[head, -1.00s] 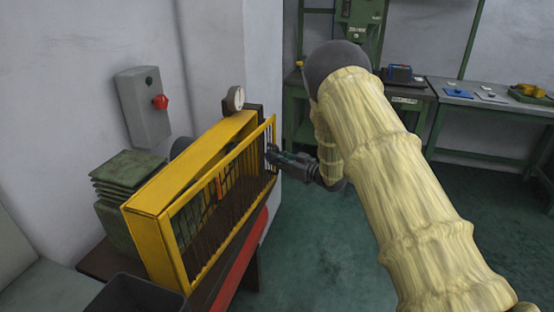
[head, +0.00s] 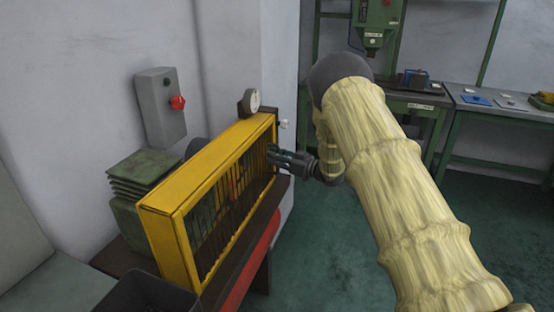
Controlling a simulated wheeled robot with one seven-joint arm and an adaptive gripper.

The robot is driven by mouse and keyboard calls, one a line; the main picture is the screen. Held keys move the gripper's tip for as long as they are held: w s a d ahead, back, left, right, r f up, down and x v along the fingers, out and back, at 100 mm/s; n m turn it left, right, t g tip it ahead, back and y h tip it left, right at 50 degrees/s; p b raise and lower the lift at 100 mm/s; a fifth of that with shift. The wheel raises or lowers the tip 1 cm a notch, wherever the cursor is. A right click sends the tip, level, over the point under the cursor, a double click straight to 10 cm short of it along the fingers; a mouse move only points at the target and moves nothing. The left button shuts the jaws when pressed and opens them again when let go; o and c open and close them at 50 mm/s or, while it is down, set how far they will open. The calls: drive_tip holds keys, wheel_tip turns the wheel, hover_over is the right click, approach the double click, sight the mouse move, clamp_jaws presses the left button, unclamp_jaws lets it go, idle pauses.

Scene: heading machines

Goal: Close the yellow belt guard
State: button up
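The yellow belt guard (head: 160,204) is a box-shaped frame with a dark barred front door (head: 208,268), standing on a bench by the wall. The door lies flush, or nearly so, against the yellow box, and I see no clear gap along its edge. My gripper (head: 274,157) is at the right end of the barred door, close to or touching it. Its fingers are small and dark in this view, so I cannot tell whether they are open or shut.
A grey wall box with a red knob (head: 178,103) hangs behind the guard. A round gauge (head: 252,100) stands at its far end, and a green finned motor (head: 142,178) at its left. A dark bin (head: 148,295) is in front. Green floor is free on the right.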

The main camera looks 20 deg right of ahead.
drive_tip(key=shift+o, duration=0.7)
drive_tip(key=shift+f, duration=0.1)
drive_tip(key=shift+s+d, duration=0.1)
drive_tip(key=shift+d, duration=0.05)
drive_tip(key=shift+s+d, duration=0.4)
drive_tip(key=v, duration=1)
drive_tip(key=shift+s+d, duration=0.2)
drive_tip(key=shift+s, duration=0.05)
